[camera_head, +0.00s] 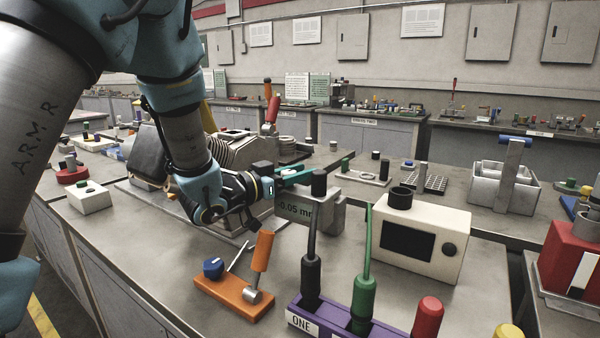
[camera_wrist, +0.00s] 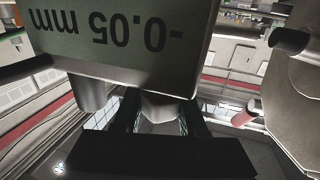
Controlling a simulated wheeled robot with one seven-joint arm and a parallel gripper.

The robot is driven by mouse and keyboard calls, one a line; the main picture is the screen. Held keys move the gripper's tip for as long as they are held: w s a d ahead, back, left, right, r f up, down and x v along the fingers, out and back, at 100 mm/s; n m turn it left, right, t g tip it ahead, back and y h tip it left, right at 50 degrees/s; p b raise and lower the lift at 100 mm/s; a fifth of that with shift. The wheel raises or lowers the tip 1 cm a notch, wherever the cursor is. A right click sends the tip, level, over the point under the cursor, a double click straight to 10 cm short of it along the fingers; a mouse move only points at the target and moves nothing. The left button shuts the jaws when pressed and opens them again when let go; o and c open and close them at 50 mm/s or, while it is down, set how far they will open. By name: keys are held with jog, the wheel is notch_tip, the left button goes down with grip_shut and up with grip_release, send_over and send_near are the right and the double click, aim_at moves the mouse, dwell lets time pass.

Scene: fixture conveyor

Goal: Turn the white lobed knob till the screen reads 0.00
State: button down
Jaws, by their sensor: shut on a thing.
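The screen (camera_wrist: 110,32) reads -0.05 mm, upside down in the wrist view. In the head view the same screen (camera_head: 296,211) faces me on a grey housing (camera_head: 330,215). A pale knob (camera_wrist: 162,106) sits under the screen in the wrist view, between the two dark fingers of my gripper (camera_wrist: 160,118). My gripper is shut on this knob; its lobes are mostly hidden. In the head view my gripper (camera_head: 290,178) reaches the housing from the left, and the knob cannot be made out there.
A cream box (camera_head: 421,240) with a dark display stands to the right. In front are an orange lever block (camera_head: 235,298) and a purple cable block (camera_head: 345,318). A ribbed grey machine (camera_head: 235,152) stands behind my arm.

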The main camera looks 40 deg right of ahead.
jog(key=shift+w+n+t+y+b, duration=0.15)
jog(key=shift+w+n+t+b, duration=0.1)
jog(key=shift+n+t+b, duration=0.75)
jog(key=shift+w+n+t+y+b, duration=0.2)
jog(key=shift+n+t+b, duration=0.45)
jog(key=shift+t, duration=0.65)
jog(key=shift+c, duration=2.3)
grip_release()
jog(key=shift+a, duration=0.15)
jog(key=b+v, duration=0.3)
jog(key=v, duration=0.7)
jog(key=shift+a, duration=0.3)
